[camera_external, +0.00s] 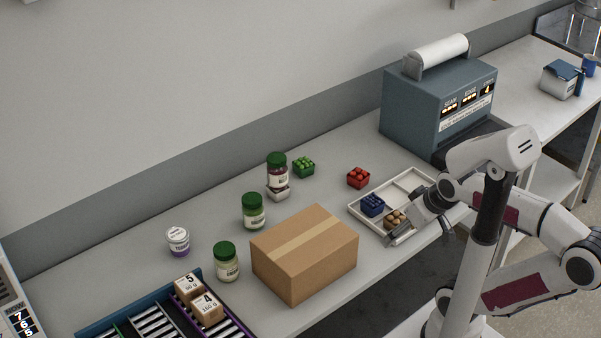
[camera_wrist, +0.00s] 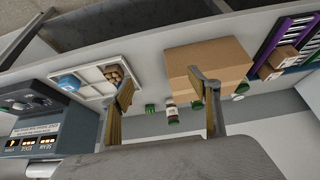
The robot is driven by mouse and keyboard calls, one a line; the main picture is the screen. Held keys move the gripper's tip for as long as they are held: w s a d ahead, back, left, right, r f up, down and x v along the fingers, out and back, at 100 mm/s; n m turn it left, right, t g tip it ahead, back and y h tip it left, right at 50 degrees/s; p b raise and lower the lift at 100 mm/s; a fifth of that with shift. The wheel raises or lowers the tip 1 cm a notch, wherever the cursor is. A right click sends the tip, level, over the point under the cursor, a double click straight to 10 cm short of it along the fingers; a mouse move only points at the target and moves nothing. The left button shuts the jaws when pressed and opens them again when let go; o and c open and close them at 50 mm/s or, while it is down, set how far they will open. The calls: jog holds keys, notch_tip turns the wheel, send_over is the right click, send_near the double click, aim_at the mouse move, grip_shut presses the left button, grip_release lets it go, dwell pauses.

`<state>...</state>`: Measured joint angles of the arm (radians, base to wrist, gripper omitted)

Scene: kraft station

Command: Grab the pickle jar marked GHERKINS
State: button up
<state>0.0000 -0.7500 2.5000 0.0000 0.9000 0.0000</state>
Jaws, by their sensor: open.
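Three jars with green lids stand left of centre on the bench; their labels are too small to read, so I cannot tell which says GHERKINS. The rear jar (camera_external: 277,178) has dark contents and sits on a small pale block. The middle jar (camera_external: 253,214) and front jar (camera_external: 227,266) hold paler green contents. Green lids show small beyond the box in the wrist view, partly hidden by a finger. My gripper (camera_external: 393,240) is open and empty by the tray's front edge, right of the box and away from the jars; its spread fingers show in the wrist view (camera_wrist: 163,78).
A cardboard box (camera_external: 305,256) stands between my gripper and the front jars. A white tray (camera_external: 408,181) holds blue and tan punnets. Green (camera_external: 304,167) and red (camera_external: 358,178) punnets, a white tub (camera_external: 178,241), a roller rack (camera_external: 137,322) and a grey scanner (camera_external: 438,105) stand around.

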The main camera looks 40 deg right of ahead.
jog(key=shift+w, duration=0.1)
jog(key=w+d+r+n+t+h, duration=0.1)
jog(key=w+d+r+t, duration=0.2)
jog(key=w, duration=0.8)
jog(key=w+d+r+t+h, duration=0.15)
jog(key=w+d+r, duration=0.3)
jog(key=w, duration=0.55)
jog(key=w+a+r+n+t+y, duration=0.1)
jog(key=w+r+n+t, duration=0.1)
jog(key=w, duration=0.7)
jog(key=w+a+r+n+t+y, duration=0.1)
jog(key=w+a+n+t+y, duration=0.1)
jog(key=w, duration=0.8)
jog(key=w+a+f+n+g+y, duration=0.1)
jog(key=w+a+f+n+y, duration=0.5)
jog(key=w+a+f+y, duration=0.25)
jog(key=s+a+f+n+g+y, duration=0.1)
jog(key=s+f+g+y, duration=0.2)
jog(key=f, duration=0.4)
jog(key=s+f+n+g+y, duration=0.1)
jog(key=s+f+g+y, duration=0.2)
jog(key=f, duration=0.4)
jog(key=shift+a+f+y, duration=0.35)
jog(key=shift+a+y, duration=0.05)
jog(key=shift+y, duration=0.2)
